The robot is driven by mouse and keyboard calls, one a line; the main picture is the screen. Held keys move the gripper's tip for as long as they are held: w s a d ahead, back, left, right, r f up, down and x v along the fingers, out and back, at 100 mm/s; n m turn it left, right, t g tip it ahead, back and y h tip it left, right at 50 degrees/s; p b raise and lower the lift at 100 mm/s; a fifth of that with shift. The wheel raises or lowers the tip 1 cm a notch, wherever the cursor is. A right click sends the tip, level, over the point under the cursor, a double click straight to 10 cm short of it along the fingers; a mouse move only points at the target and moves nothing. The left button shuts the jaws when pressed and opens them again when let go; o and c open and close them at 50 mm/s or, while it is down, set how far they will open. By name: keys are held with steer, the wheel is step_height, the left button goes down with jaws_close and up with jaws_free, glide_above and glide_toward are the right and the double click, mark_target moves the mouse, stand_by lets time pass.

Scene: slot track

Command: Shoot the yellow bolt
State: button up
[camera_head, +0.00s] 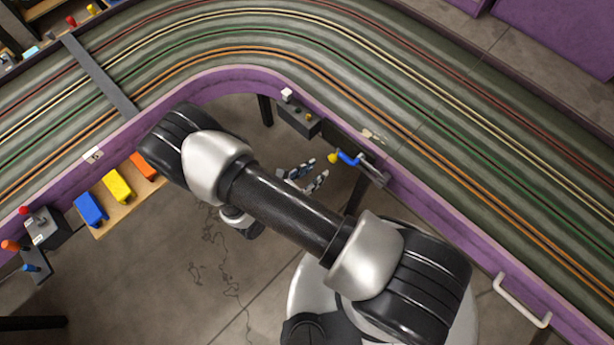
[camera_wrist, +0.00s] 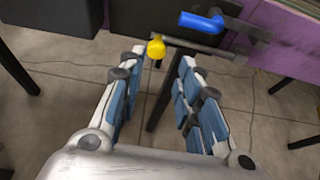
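The yellow bolt knob (camera_head: 334,157) is at the end of a bar on the purple wall of the track, close to a blue curved handle (camera_head: 348,159). In the wrist view the yellow knob (camera_wrist: 156,48) is just beyond my fingertips, between their lines. The blue handle (camera_wrist: 203,20) is above and to the right of it. My gripper (camera_head: 315,171) is open and empty, its fingers pointing toward the knob. In the wrist view both blue-padded fingers (camera_wrist: 161,62) are spread apart, with floor visible between them. A small gap seems to lie between the tips and the knob.
A dark box (camera_head: 298,119) with a white knob is on the wall nearby. Blue, yellow and orange blocks sit on a wooden shelf (camera_head: 102,222) at left, near boxes with coloured levers. A white handle (camera_head: 522,300) is at lower right. The striped track (camera_head: 330,50) curves behind.

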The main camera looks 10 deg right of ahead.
steer(key=shift+v, duration=1.6)
steer(key=d+r+m+g+y, duration=0.1)
steer(key=d+r+m+g, duration=0.25)
steer(key=r+m, duration=0.6)
steer(key=d+r+m+g+y, duration=0.1)
steer(key=d+r+m+g, duration=0.25)
steer(key=r, duration=1.05)
steer(key=s+r+m+t+y, duration=0.3)
steer(key=s+r+m+y, duration=0.6)
steer(key=r, duration=0.7)
steer(key=shift+s+d+r+m+t, duration=0.4)
steer(key=shift+s+m, duration=1.2)
